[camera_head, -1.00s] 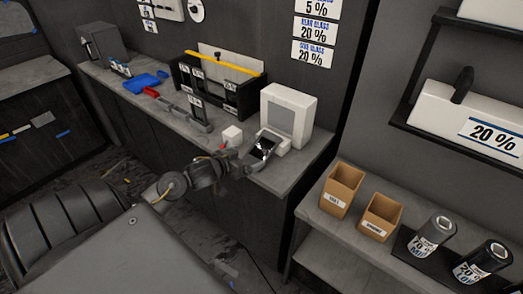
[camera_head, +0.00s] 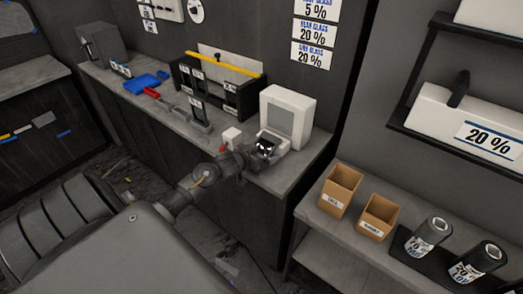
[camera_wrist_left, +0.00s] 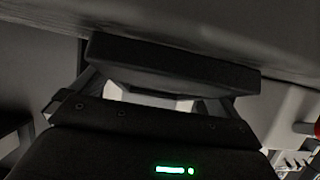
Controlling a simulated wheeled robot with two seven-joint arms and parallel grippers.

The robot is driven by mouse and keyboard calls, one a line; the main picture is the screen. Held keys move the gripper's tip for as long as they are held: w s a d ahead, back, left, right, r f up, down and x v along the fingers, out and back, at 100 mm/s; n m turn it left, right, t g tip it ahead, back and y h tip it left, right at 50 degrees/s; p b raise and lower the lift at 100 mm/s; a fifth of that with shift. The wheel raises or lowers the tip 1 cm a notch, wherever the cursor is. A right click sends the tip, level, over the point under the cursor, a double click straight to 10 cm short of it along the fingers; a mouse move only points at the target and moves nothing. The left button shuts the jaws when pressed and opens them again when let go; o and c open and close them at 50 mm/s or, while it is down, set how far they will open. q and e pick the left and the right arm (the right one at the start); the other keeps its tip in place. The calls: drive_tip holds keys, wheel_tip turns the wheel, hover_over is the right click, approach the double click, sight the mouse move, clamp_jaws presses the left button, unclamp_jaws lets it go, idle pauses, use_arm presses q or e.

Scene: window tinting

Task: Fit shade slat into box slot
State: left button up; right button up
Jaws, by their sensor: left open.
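The black slotted box (camera_head: 240,98) stands on the bench against the back wall, with a yellow bar above it and white labels on its front. A dark labelled slat (camera_head: 199,111) stands upright in a grey holder in front of the box. My left gripper (camera_head: 262,152) is open, close in front of the white device (camera_head: 287,118) and right of the slat. A dark flat bar (camera_wrist_left: 170,66) spans the jaws in the left wrist view. I cannot tell what it is or whether the fingers touch it. My right gripper is not in view.
A blue tray (camera_head: 146,83) and a red item (camera_head: 152,92) lie further left on the bench. Two cardboard bins (camera_head: 340,190) and film rolls (camera_head: 429,236) stand on the right shelf.

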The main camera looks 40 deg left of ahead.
use_arm(q)
drive_tip(key=c, duration=1)
drive_tip(key=shift+r, duration=0.1)
